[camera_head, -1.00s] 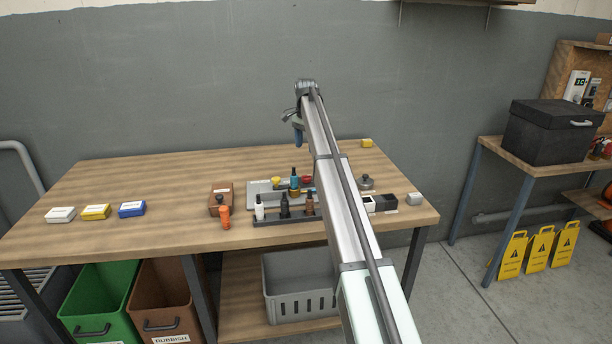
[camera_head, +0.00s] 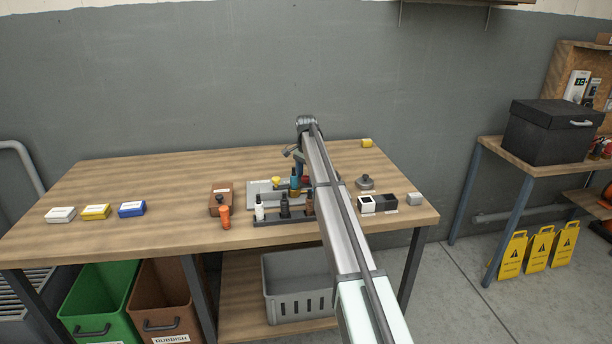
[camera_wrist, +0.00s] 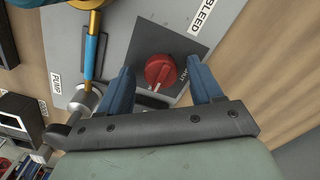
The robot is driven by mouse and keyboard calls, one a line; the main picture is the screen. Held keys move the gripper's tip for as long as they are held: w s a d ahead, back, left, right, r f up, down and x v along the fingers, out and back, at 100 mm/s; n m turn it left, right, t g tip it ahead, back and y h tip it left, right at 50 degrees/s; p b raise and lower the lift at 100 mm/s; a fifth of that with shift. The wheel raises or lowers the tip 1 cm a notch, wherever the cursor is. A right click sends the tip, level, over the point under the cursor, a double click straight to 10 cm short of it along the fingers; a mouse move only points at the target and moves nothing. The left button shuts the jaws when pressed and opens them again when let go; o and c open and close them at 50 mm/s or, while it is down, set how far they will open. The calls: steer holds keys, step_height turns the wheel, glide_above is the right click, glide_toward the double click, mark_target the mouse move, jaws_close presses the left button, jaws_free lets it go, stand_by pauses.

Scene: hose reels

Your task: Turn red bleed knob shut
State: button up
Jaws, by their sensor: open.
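The red bleed knob (camera_wrist: 160,71) shows in the wrist view on a dark square plate (camera_wrist: 143,45) fixed to a light grey panel (camera_wrist: 115,20). A white label reading BLEED (camera_wrist: 204,14) lies beside the plate. My gripper (camera_wrist: 162,82) is open, its two blue fingers on either side of the knob with gaps between. I cannot tell whether the fingertips are level with the knob.
In the wrist view a blue and brass rod (camera_wrist: 93,50) stands left of the knob, near a PUMP label (camera_wrist: 57,83). In the head view a rack of bottles (camera_head: 283,218) stands in front of the panel. A grey knobbed item (camera_head: 365,183) sits to the right.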

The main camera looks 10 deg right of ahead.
steer(key=shift+c, duration=0.4)
steer(key=c, duration=1)
steer(key=n, duration=0.4)
steer(key=shift+n, duration=0.3)
steer(key=n, duration=0.4)
steer(key=shift+n, duration=0.3)
steer(key=n, duration=0.4)
steer(key=shift+d, duration=0.1)
steer(key=shift+n, duration=2.3)
